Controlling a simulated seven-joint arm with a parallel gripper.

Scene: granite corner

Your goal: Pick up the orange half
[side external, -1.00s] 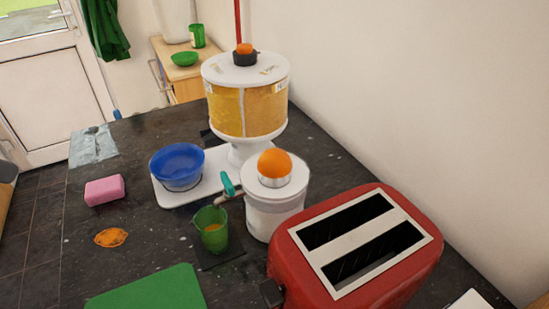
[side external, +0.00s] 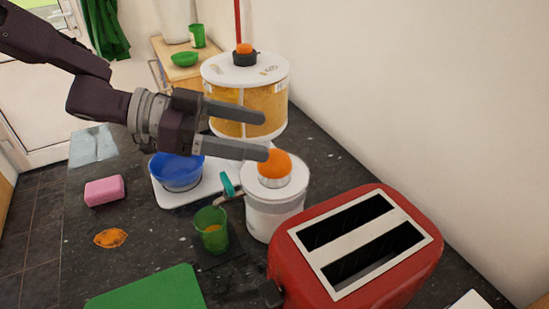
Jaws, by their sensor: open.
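An orange half (side external: 274,165) sits cut side down, dome up, on top of a white juicer (side external: 272,212) with a teal spout lever. A second small orange piece (side external: 244,48) sits on the dark cap of the tall yellow-filled dispenser (side external: 265,102). A flat orange thing (side external: 110,238), perhaps a squeezed peel, lies on the counter at left. My gripper (side external: 266,136) reaches in from the upper left. Its two grey fingers are apart and empty, the lower fingertip appearing close to the orange half on the juicer; whether it touches cannot be told.
A red toaster (side external: 360,245) stands right of the juicer. A green cup (side external: 211,230) is under the spout. A blue bowl (side external: 178,172) on a white board, a pink sponge (side external: 104,191) and a green mat (side external: 150,290) are at left. The wall bounds the right.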

